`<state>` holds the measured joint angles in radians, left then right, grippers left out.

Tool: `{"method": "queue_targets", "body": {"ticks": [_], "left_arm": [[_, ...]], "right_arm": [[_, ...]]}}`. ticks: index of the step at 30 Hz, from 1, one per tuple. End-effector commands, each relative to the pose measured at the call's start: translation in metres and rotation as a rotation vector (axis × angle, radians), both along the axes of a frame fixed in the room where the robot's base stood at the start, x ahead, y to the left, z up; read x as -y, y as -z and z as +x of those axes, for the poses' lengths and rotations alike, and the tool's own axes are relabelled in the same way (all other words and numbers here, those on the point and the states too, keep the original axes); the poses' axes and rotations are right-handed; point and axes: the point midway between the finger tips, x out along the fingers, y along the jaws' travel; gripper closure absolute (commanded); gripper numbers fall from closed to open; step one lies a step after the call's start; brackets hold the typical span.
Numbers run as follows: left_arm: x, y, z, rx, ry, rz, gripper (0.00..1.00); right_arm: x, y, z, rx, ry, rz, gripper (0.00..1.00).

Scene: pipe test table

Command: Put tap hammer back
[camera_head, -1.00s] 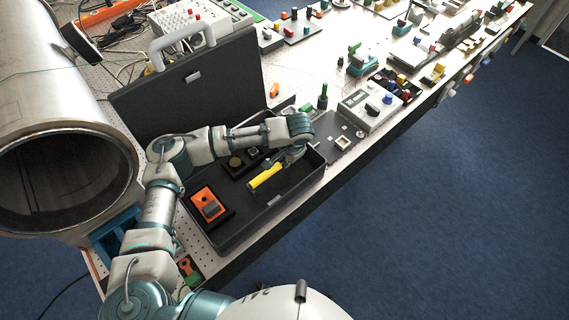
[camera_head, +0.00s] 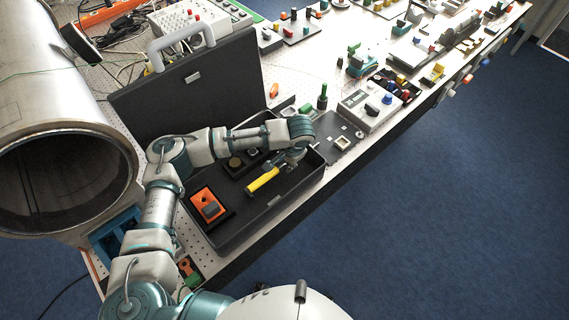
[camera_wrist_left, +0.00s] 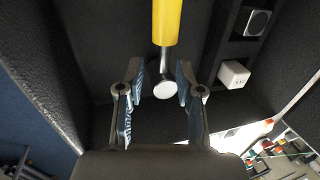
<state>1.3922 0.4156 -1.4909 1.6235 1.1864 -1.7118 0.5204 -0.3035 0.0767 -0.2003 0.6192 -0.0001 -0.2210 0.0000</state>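The tap hammer (camera_head: 263,180) has a yellow handle and lies in the open black case (camera_head: 290,198). In the left wrist view the yellow handle (camera_wrist_left: 167,22) enters from the top, and its pale round head (camera_wrist_left: 163,88) is between the spread fingers. My left gripper (camera_wrist_left: 160,84) is open, with a gap on both sides of the hammer head and no visible contact. In the head view my left gripper (camera_head: 292,160) is over the right part of the case, beside the head end of the hammer. My right gripper is not in view.
An orange device (camera_head: 207,204) sits in the case's left part. The raised lid (camera_head: 190,85) stands behind my arm. A large metal pipe (camera_head: 60,120) is at the left. Connector blocks and a grey test box (camera_head: 370,108) cover the table to the right.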

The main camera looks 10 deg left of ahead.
Motion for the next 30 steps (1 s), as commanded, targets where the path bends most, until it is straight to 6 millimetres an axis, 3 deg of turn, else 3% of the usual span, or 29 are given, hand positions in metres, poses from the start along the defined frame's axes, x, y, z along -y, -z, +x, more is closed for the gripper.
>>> {"method": "queue_targets", "body": {"ticks": [6, 12, 18, 30], "left_arm": [[0.011, -0.049, -0.007, 0.004, 0.002, -0.003, 0.64], [0.017, -0.082, -0.012, 0.002, 0.001, -0.002, 0.64], [0.020, -0.094, -0.014, 0.001, 0.000, -0.001, 0.64], [0.019, -0.094, -0.014, 0.000, 0.000, 0.000, 0.64]], "right_arm": [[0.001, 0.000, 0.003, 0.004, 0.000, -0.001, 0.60], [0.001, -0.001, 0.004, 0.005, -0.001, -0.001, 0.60], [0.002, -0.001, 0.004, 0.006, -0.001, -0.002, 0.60], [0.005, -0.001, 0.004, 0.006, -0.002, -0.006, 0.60]]}}
